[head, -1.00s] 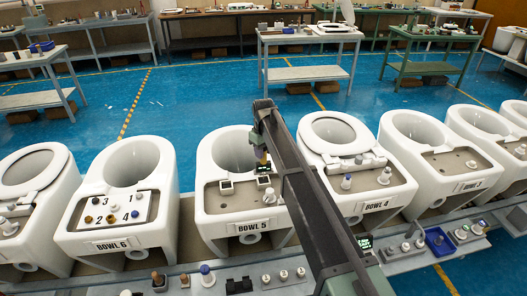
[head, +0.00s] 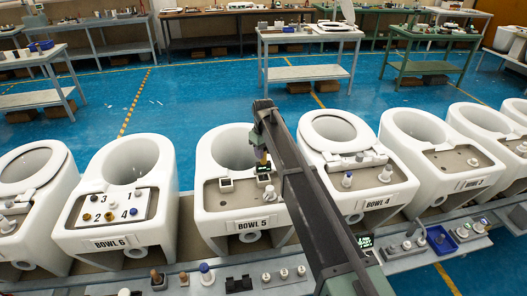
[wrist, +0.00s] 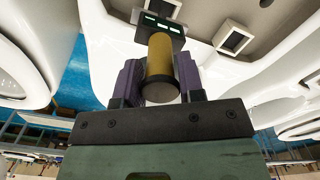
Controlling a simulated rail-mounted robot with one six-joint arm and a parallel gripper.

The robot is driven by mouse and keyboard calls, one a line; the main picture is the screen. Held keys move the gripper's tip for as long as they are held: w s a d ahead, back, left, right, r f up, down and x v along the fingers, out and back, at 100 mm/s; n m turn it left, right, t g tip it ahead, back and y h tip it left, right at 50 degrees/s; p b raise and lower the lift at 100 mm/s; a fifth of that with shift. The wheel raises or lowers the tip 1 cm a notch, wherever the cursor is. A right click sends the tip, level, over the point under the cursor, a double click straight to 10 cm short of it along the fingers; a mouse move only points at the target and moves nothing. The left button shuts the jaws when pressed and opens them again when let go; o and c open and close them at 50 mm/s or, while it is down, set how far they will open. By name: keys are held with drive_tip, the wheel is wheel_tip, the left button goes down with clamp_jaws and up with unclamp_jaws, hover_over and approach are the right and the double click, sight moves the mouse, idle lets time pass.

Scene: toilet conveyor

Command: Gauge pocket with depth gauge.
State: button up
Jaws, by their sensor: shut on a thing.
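My gripper (wrist: 150,88) is shut on the depth gauge, which has a yellow cylindrical handle (wrist: 160,62) and a dark head with lit green readouts (wrist: 158,22). In the head view my gripper (head: 262,157) is over the deck of Bowl 5 (head: 215,208), with the gauge head at the right of two square pockets. The left pocket (head: 226,185) has a white frame and a dark opening; a white-framed pocket (wrist: 233,38) also shows in the wrist view. The right pocket is mostly hidden by the gauge, and I cannot tell whether the gauge touches its bottom.
Bowl 6 (head: 75,235) with numbered pegs stands left, Bowl 4 (head: 395,195) right, close to my arm. A front shelf (head: 325,284) holds knobs, pegs and a blue tray (head: 441,239). A small green-lit display (head: 365,242) stands by my arm. Workbenches stand behind on blue floor.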

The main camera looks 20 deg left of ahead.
drive_tip(key=shift+f+b, duration=1.2)
drive_tip(key=shift+f, duration=0.1)
drive_tip(key=shift+r, duration=0.15)
idle(0.5)
wheel_tip(320, 180, up, 6)
drive_tip(key=p, duration=0.6)
